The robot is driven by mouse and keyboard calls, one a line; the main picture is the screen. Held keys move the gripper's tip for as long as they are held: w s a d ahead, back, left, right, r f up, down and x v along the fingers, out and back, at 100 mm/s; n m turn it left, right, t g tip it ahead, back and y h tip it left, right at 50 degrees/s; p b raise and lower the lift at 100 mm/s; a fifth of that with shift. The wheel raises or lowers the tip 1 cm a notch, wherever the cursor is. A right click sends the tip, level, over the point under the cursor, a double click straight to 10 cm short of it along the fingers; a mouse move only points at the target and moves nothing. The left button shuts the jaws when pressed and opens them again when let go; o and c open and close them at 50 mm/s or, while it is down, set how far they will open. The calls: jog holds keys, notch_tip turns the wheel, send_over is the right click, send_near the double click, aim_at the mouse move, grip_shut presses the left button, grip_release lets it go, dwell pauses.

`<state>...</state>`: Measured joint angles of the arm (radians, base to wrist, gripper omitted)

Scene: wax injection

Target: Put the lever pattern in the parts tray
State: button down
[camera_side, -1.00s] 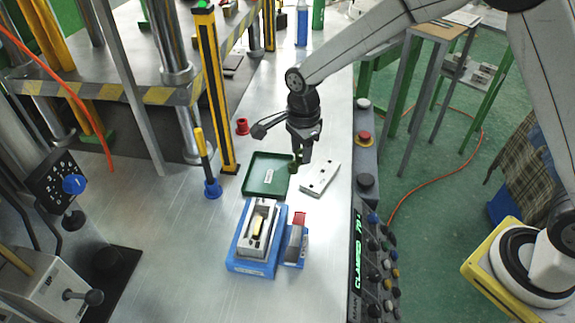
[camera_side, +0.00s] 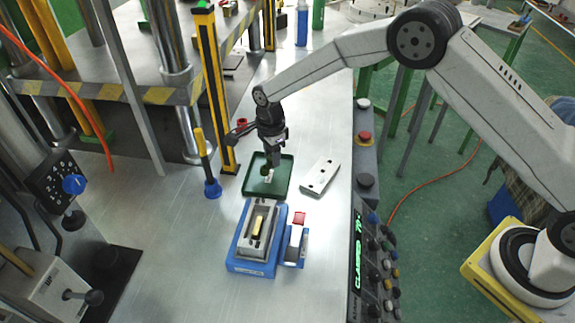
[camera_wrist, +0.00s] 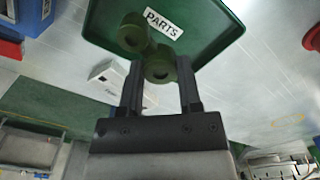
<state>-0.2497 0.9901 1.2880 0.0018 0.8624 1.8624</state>
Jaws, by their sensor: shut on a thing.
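The lever pattern (camera_wrist: 160,67) is a dark green piece with two round, holed ends. My gripper (camera_wrist: 160,85) is shut on one end in the wrist view, and the other end sticks out ahead. In the side view my gripper (camera_side: 269,172) is over the green parts tray (camera_side: 250,189), and the pattern is a small green bit at the fingertips. The tray also shows in the wrist view (camera_wrist: 215,40), with its PARTS label behind the pattern. I cannot tell whether the pattern touches the tray floor.
A pale metal plate with holes (camera_side: 320,177) lies right of the tray. A blue fixture (camera_side: 250,267) with a metal mould stands in front, beside a smaller blue holder with a red-topped block (camera_side: 297,238).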

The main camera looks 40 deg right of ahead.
aim_at(270, 165)
jog(key=shift+w+f, duration=0.2)
jog(key=shift+f, duration=0.05)
jog(key=shift+w+a+f, duration=0.1)
jog(key=shift+w+f, duration=0.15)
jog(key=shift+f, duration=1.6)
jog(key=shift+f, duration=0.15)
jog(key=shift+c, duration=1.4)
grip_release()
notch_tip(270, 165, up, 12)
jog(key=shift+r, duration=0.2)
